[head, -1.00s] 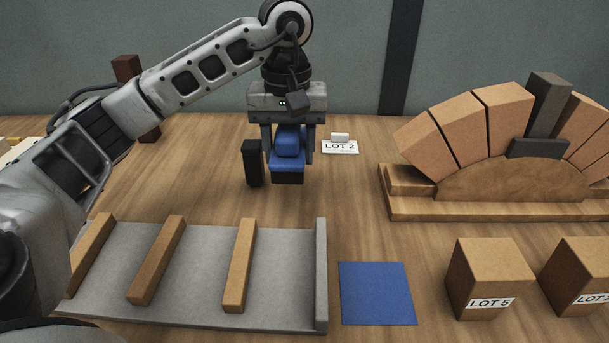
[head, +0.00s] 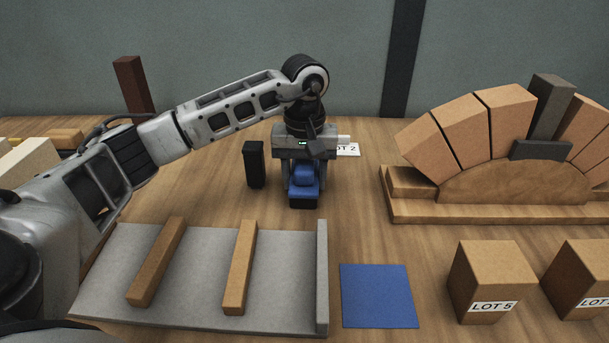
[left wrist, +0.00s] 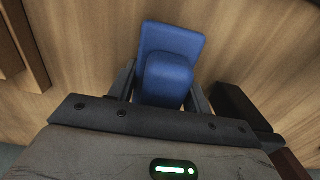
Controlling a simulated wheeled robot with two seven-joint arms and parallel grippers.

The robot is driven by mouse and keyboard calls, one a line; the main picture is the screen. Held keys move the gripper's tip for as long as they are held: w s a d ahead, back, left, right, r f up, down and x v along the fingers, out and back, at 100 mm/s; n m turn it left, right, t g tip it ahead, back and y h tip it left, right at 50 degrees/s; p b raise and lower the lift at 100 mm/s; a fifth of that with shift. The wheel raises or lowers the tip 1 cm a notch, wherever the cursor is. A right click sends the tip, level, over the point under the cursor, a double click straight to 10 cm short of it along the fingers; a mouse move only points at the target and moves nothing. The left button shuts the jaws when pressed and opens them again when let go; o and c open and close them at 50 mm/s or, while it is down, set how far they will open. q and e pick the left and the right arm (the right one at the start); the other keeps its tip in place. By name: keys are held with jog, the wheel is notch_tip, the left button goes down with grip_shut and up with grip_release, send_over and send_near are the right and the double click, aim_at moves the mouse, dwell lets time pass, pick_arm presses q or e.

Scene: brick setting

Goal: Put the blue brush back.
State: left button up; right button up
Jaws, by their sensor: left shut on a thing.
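The blue brush (head: 304,186) has a raised blue grip on a blue block, with a dark underside. My left gripper (head: 303,176) is shut on its grip, with a finger on each side. In the left wrist view the brush (left wrist: 172,48) sits between the fingers of the left gripper (left wrist: 162,88). I cannot tell whether its underside touches the table. A flat blue square (head: 378,296) lies bare on the table, nearer and to the right of the brush. My right gripper is not in view.
A grey tray (head: 285,292) with wooden slats and a raised right edge lies in front. A black upright block (head: 254,164) stands just left of the gripper. The brick arch (head: 512,180) and LOT-labelled blocks (head: 487,283) are at right. Table between brush and blue square looks clear.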

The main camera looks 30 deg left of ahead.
pick_arm(q)
jog(key=shift+f, duration=0.2)
jog(key=o, duration=1.1)
jog(key=shift+r, duration=0.1)
notch_tip(320, 180, up, 12)
jog(key=shift+r+p, duration=0.15)
jog(key=shift+p, duration=0.5)
jog(key=shift+s, duration=0.1)
